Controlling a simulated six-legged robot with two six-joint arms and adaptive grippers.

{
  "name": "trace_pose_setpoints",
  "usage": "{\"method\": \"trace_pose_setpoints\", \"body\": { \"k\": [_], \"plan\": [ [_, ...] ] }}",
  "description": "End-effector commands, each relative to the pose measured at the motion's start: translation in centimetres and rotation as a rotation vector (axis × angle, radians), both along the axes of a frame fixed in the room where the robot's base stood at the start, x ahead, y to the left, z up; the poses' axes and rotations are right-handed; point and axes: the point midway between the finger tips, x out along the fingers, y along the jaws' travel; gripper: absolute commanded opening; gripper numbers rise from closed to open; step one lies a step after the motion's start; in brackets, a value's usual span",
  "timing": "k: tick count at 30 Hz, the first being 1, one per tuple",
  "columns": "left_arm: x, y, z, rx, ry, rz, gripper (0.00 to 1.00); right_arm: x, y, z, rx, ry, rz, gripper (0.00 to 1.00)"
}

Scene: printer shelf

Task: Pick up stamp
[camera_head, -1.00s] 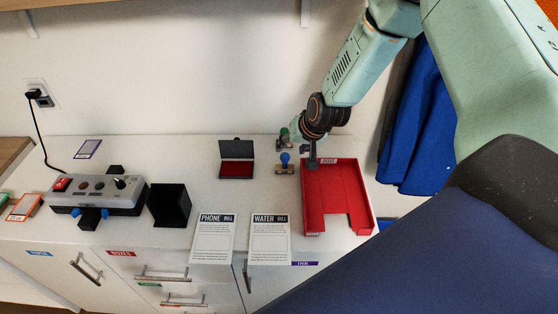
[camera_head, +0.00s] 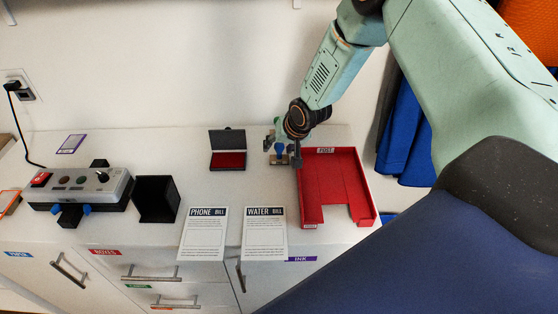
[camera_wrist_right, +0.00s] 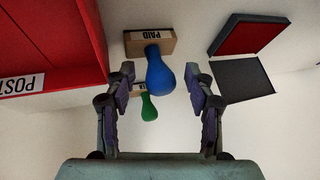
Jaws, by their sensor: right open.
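The blue-handled stamp (camera_head: 281,148) stands upright on the counter just left of the red tray. In the right wrist view its blue handle (camera_wrist_right: 160,74) lies between my open fingers, and its wooden block reads "PAID". A green-handled stamp (camera_wrist_right: 149,108) stands beside it, with its block partly hidden. My right gripper (camera_head: 284,158) is at the blue-handled stamp, its fingers on either side; in the right wrist view the gripper (camera_wrist_right: 160,88) is open, with gaps to the handle. I cannot tell any contact. My left gripper is not in view.
The red "POST" tray (camera_head: 312,212) stands close to the right of the stamps. An open ink pad (camera_head: 228,138) stands to the left. Phone bill (camera_head: 203,236) and water bill (camera_head: 265,236) sheets lie at the front edge. A black holder (camera_head: 157,199) and a grey control box (camera_head: 80,183) are further left.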

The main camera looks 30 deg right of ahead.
Motion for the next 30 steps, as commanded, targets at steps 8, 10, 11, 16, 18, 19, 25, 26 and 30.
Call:
{"method": "trace_pose_setpoints", "body": {
  "k": [8, 10, 11, 16, 18, 19, 25, 26, 30],
  "plan": [
    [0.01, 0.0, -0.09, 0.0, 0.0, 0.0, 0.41, 0.21, -0.01, -0.1, 0.0, 0.0, 0.0, 0.54],
    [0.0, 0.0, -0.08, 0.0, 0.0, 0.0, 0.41, 0.21, -0.01, -0.1, 0.0, 0.0, 0.0, 0.51],
    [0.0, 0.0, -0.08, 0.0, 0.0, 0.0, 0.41, 0.21, -0.01, -0.1, 0.0, 0.0, 0.0, 0.48],
    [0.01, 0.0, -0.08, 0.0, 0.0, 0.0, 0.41, 0.21, -0.01, -0.1, 0.0, 0.0, 0.0, 0.34],
    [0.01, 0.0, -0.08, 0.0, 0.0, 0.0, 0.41, 0.19, -0.02, -0.11, 0.0, 0.0, 0.0, 0.28],
    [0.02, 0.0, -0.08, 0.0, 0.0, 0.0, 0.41, 0.2, -0.02, -0.09, 0.0, 0.0, 0.0, 0.25],
    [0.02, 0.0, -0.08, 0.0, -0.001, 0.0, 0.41, 0.19, -0.02, -0.1, 0.0, 0.0, 0.0, 0.08],
    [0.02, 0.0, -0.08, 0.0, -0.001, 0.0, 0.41, 0.2, -0.02, -0.09, 0.0, 0.0, 0.0, 0.06],
    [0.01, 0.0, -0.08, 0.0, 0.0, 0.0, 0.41, 0.2, -0.02, -0.09, 0.0, 0.0, 0.0, 0.0]
  ]
}}
